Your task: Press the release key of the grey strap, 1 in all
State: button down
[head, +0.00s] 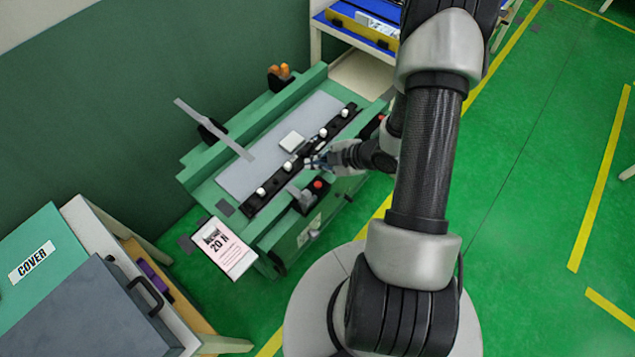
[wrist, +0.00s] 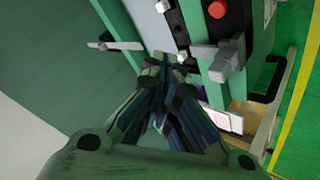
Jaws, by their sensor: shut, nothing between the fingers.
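A long light grey strap (head: 215,130) stands out at a slant over the green fixture, its lower end near the grey plate. A pale strip that looks like it shows at left in the wrist view (wrist: 115,46). A black rail (head: 270,192) with several white knobs runs along the fixture's front. A white block (head: 292,141) lies on the plate behind the rail. I cannot tell which part is the strap's release key. My gripper (head: 308,162) is shut and empty, close over the rail near its middle; its fingertips also show in the wrist view (wrist: 166,66).
A red button (head: 318,184) on a dark box sits at the fixture's front; a grey block (wrist: 225,60) is near it. A "20 N" card (head: 224,247) is at the left end. A bench with a "COVER" panel (head: 32,262) stands lower left.

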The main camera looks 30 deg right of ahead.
aim_at(317, 187)
jog(key=shift+f+b, duration=3.6)
jog(key=shift+f, duration=0.8)
jog(key=shift+f, duration=0.1)
jog(key=shift+f+b, duration=0.3)
jog(key=shift+b, duration=0.05)
